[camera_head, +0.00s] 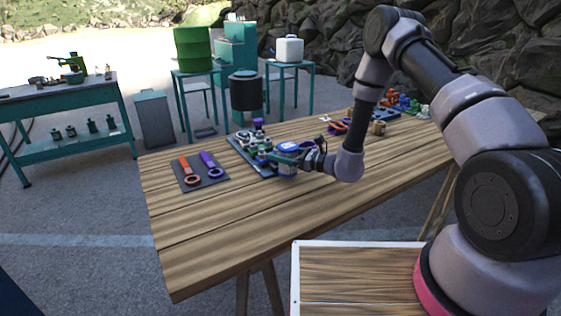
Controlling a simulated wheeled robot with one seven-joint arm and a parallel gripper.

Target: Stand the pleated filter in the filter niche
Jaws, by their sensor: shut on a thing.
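My gripper (292,158) is at the right end of a cluster of parts on a dark board (252,160) on the wooden table. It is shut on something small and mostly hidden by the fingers. A round blue-and-white part (288,146) shows right at the fingers and looks like the pleated filter, but it is too small to be sure. Whether it is upright or touches the board cannot be told. The filter niche cannot be made out among the grey, green and dark parts of the cluster.
A dark mat (200,171) with an orange wrench (188,172) and a purple wrench (211,164) lies left of the board. Several coloured parts (400,102) stand at the table's far right. The front of the wooden table (230,230) is clear.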

